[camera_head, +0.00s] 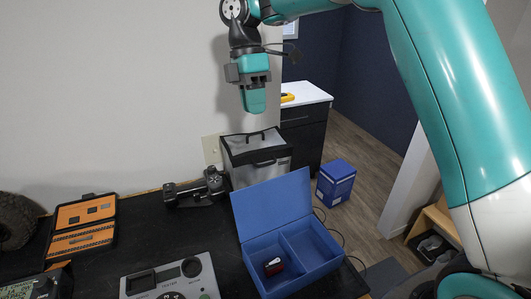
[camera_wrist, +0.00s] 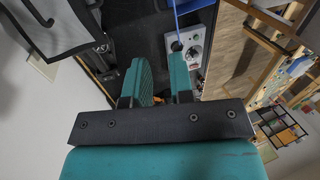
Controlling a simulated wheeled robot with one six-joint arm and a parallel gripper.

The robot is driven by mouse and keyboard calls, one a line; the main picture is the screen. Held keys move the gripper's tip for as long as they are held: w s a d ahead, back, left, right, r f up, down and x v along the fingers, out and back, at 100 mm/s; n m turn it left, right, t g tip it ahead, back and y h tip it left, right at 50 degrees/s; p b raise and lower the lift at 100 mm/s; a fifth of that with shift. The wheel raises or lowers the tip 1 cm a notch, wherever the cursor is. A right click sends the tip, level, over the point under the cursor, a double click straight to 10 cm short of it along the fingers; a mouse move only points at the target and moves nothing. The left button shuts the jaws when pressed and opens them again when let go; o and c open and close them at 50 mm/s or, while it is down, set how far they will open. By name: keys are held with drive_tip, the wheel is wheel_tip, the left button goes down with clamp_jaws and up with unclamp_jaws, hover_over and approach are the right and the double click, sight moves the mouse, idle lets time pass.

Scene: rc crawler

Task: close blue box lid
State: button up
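The blue box (camera_head: 305,246) stands on the dark table with its lid (camera_head: 273,203) raised, leaning back at the far side. The box has two compartments, and a small dark red object (camera_head: 273,267) lies in the left one. My gripper (camera_head: 254,100) hangs high above and behind the box, apart from it, fingers pointing down. In the wrist view my gripper (camera_wrist: 160,82) has its two teal fingers apart with nothing held between them. A strip of blue, seemingly part of the box (camera_wrist: 190,6), shows at the top edge there.
A grey bin (camera_head: 258,172) with black handles stands behind the lid. A dark clamp-like tool (camera_head: 195,188), an orange case (camera_head: 82,225) and a grey tester (camera_head: 170,279) lie left of the box. A blue carton (camera_head: 336,183) sits on the floor.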

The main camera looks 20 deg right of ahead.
drive_tip(key=w, duration=0.1)
drive_tip(key=b, duration=1.8)
approach(272, 201)
wheel_tip(272, 201, down, 5)
drive_tip(key=w, duration=0.2)
drive_tip(key=shift+d+f+n, duration=0.2)
drive_tip(key=shift+n, duration=0.1)
